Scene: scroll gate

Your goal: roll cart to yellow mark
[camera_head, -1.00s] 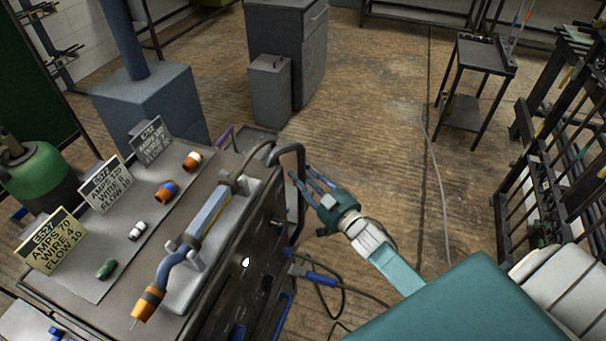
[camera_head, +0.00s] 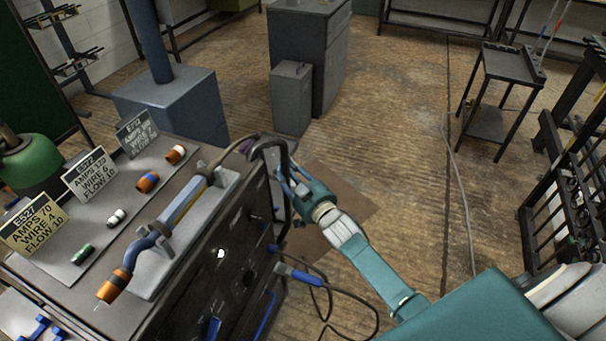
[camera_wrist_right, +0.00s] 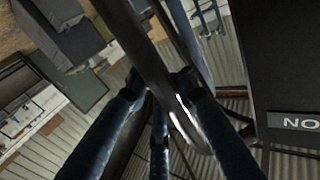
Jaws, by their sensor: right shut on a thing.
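The cart (camera_head: 225,250) is a dark metal welding cart at the left in the head view. A torch (camera_head: 185,215) lies on its top among several small parts and signs. A black curved handle (camera_head: 270,146) rises at its far right corner. My right gripper (camera_head: 285,182) is shut on this handle, and its fingers wrap the dark bar (camera_wrist_right: 150,45) in the right wrist view. My left gripper is out of view. I see no yellow mark on the floor in these frames.
A grey cabinet (camera_head: 312,45) with a grey bin (camera_head: 291,97) stands beyond the cart. A blue pedestal (camera_head: 180,105) stands behind it. A small black table (camera_head: 500,95) and a dark rack (camera_head: 570,190) are at right. A brown flat patch (camera_head: 345,193) and cables (camera_head: 330,300) lie beside the cart.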

